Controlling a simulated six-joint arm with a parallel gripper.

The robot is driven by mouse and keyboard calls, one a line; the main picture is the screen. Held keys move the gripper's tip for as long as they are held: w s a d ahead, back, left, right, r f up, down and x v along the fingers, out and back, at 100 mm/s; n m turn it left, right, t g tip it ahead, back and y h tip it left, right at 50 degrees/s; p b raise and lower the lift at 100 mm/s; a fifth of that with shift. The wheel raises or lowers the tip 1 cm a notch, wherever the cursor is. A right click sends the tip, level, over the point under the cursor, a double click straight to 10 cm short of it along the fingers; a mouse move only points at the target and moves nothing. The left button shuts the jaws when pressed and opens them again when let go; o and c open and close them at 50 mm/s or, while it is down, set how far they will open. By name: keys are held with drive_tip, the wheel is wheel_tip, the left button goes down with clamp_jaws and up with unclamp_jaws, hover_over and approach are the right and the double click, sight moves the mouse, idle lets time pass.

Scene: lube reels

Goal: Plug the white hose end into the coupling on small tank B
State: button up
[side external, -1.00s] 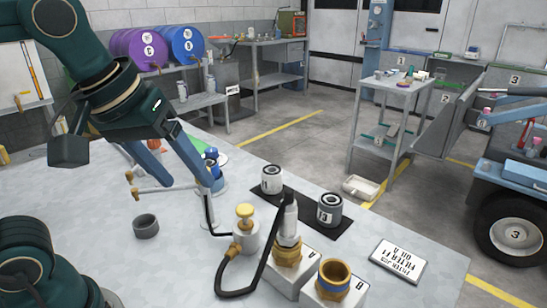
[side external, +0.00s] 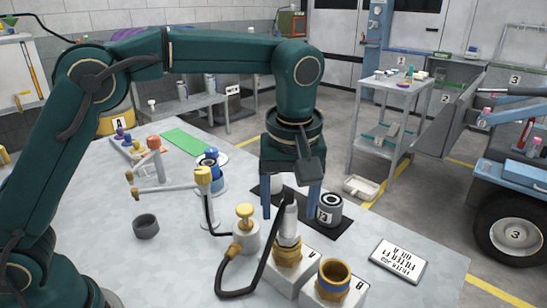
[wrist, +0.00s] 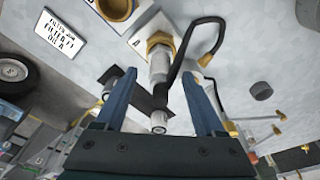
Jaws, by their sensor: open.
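The white hose end (side external: 290,222) stands upright in the brass coupling (side external: 288,252) of the left small tank (side external: 283,280). A black hose (side external: 262,262) runs from its top. My gripper (side external: 289,212) is open, pointing down, with one finger on each side of the hose end in the side view. The wrist view shows the hose end (wrist: 159,65) between the open fingertips (wrist: 158,76), with nothing gripped; the depth gap is unclear.
The grey filter (side external: 327,210) and a mostly hidden white filter (side external: 275,184) stand on a black mat behind. A yellow-knobbed pump (side external: 246,235) is left of the tanks. A sign card (side external: 399,260) lies right, and a grey ring (side external: 146,226) left.

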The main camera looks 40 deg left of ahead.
sight(288, 222)
drive_tip(key=shift+w+a+f, duration=0.1)
drive_tip(key=shift+a+f, duration=0.05)
drive_tip(key=shift+f, duration=0.95)
drive_tip(key=shift+w+a+f, duration=0.1)
drive_tip(key=shift+f, duration=1)
clamp_jaws()
